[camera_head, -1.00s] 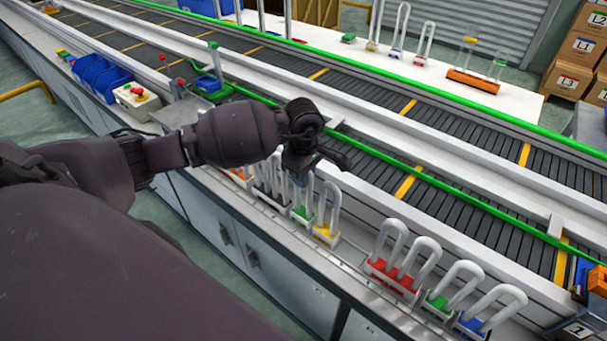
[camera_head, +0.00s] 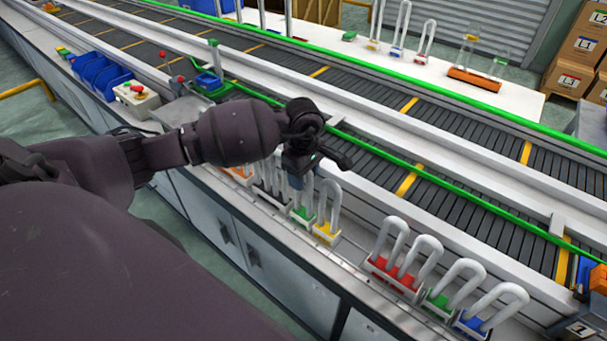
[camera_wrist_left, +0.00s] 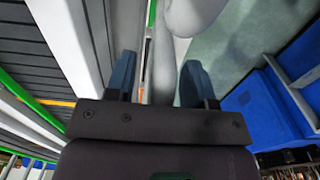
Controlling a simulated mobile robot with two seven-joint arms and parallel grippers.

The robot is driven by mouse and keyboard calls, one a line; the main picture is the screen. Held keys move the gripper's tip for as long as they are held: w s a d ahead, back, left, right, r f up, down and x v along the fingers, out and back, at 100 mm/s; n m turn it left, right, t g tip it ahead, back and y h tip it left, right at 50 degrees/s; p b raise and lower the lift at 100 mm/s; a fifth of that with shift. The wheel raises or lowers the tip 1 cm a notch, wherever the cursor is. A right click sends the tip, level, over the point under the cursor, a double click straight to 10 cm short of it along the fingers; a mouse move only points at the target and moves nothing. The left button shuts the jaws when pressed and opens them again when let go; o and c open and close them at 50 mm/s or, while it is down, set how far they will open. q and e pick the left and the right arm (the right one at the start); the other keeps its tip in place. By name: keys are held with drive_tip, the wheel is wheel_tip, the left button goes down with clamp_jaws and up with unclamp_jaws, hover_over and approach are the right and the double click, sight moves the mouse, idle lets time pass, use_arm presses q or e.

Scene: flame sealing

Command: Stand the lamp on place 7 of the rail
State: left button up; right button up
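Several U-shaped glass lamps with coloured bases stand in a row along the near edge of the bench: black (camera_head: 268,192), green (camera_head: 302,213), yellow (camera_head: 326,232), red (camera_head: 395,272), another green (camera_head: 437,301) and blue (camera_head: 471,321). My left gripper (camera_head: 297,178) is over the row at the black and green lamps and partly hides them. In the left wrist view its two blue fingers (camera_wrist_left: 160,84) stand apart, with pale rounded shapes beyond and between them that I cannot identify. Place numbers on the rail are not readable. My right gripper is not in view.
The conveyor (camera_head: 370,125) with green edge rails runs behind the row. Beyond it, a white table (camera_head: 420,88) holds more lamps and an orange block (camera_head: 474,79). Blue bins (camera_head: 100,76) and a box with a red button (camera_head: 137,97) are at left.

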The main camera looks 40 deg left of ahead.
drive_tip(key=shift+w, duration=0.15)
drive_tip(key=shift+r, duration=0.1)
use_arm(q)
drive_tip(key=shift+r, duration=0.3)
wheel_tip(320, 180, up, 9)
drive_tip(key=shift+r, duration=0.6)
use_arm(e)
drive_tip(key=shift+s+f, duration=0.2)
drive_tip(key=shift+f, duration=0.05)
use_arm(q)
drive_tip(key=shift+r, duration=0.1)
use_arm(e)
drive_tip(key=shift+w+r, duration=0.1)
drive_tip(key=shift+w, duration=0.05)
